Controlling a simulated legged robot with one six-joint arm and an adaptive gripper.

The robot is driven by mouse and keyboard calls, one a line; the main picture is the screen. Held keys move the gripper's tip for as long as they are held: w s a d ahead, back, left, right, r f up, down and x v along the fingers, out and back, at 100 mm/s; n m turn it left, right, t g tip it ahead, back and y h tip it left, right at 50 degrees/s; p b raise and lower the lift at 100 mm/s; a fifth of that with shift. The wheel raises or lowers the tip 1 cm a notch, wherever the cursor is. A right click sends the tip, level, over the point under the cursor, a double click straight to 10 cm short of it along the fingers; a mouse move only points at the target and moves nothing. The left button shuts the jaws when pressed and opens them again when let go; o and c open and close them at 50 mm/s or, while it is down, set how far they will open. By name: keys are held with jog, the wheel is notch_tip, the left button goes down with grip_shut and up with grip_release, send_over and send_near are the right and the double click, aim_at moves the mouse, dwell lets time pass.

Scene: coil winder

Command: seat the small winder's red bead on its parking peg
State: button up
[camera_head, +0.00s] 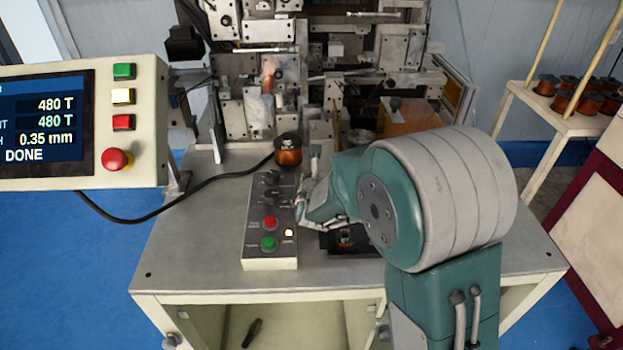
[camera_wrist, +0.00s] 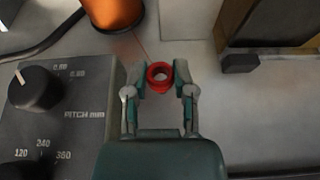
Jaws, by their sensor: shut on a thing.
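The red bead (camera_wrist: 160,76) shows in the wrist view as a small ring with an open hole facing the camera. My gripper (camera_wrist: 160,80) is shut on it, with a fingertip on each side. In the head view my gripper (camera_head: 304,192) is just right of the control box, partly hidden by my own wrist, and the bead cannot be made out. A thin copper-coloured wire runs near the bead from the copper spool (camera_wrist: 116,12), which also stands behind the control box in the head view (camera_head: 288,155). I cannot pick out the parking peg in either view.
The control box (camera_head: 270,250) with knobs and buttons lies left of my gripper. A dark fixture (camera_head: 345,241) sits partly behind my arm. The winder's metal frame (camera_head: 258,115) rises at the back. A display panel (camera_head: 140,140) stands left. The bench's left side (camera_head: 195,235) is clear.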

jog(key=shift+f, duration=0.7)
jog(key=shift+f, duration=0.2)
jog(key=o, duration=0.8)
jog(key=v, duration=1.2)
jog(key=shift+f, duration=0.1)
